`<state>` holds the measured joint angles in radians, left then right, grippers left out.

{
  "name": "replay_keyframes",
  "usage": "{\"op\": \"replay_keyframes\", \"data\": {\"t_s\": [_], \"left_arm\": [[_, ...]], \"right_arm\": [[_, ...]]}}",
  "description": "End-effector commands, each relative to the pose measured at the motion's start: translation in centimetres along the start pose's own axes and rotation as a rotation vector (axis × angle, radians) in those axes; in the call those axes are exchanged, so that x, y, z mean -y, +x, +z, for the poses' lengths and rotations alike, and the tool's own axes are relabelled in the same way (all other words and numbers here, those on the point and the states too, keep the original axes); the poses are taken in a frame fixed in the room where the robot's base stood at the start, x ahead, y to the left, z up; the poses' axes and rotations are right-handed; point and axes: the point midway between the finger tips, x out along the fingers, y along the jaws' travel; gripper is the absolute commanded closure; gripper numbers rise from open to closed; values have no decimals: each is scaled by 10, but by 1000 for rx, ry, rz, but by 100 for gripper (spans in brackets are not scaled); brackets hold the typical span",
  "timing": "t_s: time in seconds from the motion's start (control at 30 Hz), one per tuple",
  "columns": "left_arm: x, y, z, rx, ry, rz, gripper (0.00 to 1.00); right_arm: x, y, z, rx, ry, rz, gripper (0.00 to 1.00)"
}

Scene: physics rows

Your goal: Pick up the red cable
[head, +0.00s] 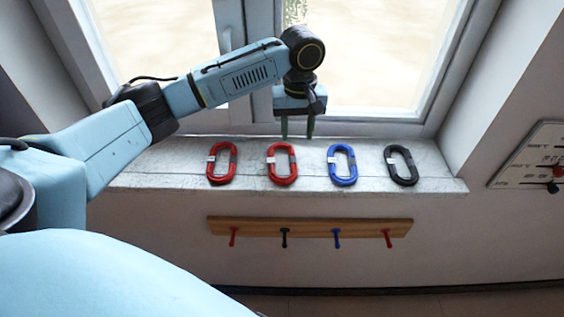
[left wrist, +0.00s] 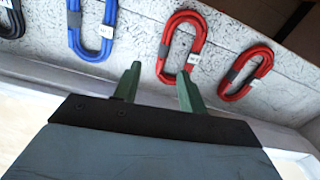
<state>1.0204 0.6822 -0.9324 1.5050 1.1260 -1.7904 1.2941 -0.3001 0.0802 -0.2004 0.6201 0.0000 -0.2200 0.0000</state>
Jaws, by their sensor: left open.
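Two red cables lie coiled in flat loops on the window sill (head: 186,180). One red cable (head: 221,164) is at the left, and another red cable (head: 282,164) is right of it. They also show in the left wrist view, the nearer one (left wrist: 194,32) just beyond the fingers and the other red cable (left wrist: 262,66) at the right. My left gripper (head: 297,134) is open and empty, pointing down behind the row, between the second red cable and the blue one. In the left wrist view its green fingers (left wrist: 158,92) stand apart. My right gripper is not in view.
A blue cable (head: 342,165) and a black cable (head: 401,165) lie farther right on the sill. Below is a wooden rail (head: 261,228) with coloured pegs. The window frame (head: 375,129) rises close behind my left gripper. A panel (head: 530,160) with knobs is on the right wall.

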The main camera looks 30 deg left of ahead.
Motion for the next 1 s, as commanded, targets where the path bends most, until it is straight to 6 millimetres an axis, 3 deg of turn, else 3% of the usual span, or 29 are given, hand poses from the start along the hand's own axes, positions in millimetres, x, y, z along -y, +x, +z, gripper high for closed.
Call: {"op": "replay_keyframes", "data": {"t_s": [0.1, 0.37, 0.63, 0.93, 1.0], "left_arm": [[0, 20, 0, 1, 1, -1, 58], [2, 40, 0, -1, 2, -1, 58], [8, 78, 0, -1, 2, 0, 58], [8, 84, 0, -2, 3, 1, 58], [8, 84, 0, -2, 3, 1, 65]], "right_arm": [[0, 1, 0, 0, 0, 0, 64], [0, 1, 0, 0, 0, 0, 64], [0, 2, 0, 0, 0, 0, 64], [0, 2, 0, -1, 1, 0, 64], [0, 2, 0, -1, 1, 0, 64]]}}
